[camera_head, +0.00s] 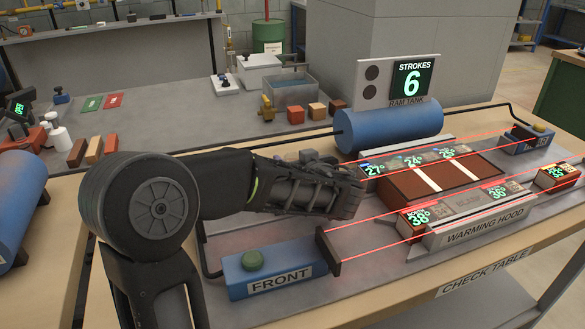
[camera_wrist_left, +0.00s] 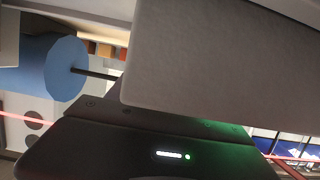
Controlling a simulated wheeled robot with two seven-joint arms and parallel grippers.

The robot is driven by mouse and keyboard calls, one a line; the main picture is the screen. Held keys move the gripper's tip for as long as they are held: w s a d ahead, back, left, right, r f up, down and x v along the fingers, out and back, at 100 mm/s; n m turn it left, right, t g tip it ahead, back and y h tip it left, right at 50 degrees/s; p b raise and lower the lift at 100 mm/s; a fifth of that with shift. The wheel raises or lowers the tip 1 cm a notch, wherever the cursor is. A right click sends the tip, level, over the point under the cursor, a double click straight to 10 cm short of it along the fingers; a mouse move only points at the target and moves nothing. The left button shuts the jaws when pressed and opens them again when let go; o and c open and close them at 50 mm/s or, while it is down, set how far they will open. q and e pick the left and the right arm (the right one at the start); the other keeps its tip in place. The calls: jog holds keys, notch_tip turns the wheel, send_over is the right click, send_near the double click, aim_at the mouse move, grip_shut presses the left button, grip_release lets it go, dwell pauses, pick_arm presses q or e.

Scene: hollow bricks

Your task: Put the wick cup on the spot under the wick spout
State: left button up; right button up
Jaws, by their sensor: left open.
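I cannot make out the wick cup or the wick spout for certain in either view. A small brass tap-like fitting (camera_head: 267,107) stands beside a grey water trough (camera_head: 291,88) on the back bench; whether it is the spout, I cannot tell. My left gripper (camera_head: 350,196) is open over the check table, left of the brown brick bed, and I see nothing held in it. In the left wrist view a large pale grey surface (camera_wrist_left: 225,70) blocks much of the scene. My right gripper is out of view.
The blue ram tank (camera_head: 390,128) stands behind my gripper, under the strokes sign (camera_head: 398,78). The blue FRONT box (camera_head: 280,272) is in front, with red beams crossing the table. Several small blocks (camera_head: 317,110) sit on the back bench.

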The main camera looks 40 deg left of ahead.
pick_arm(q)
grip_shut()
dwell(0.8)
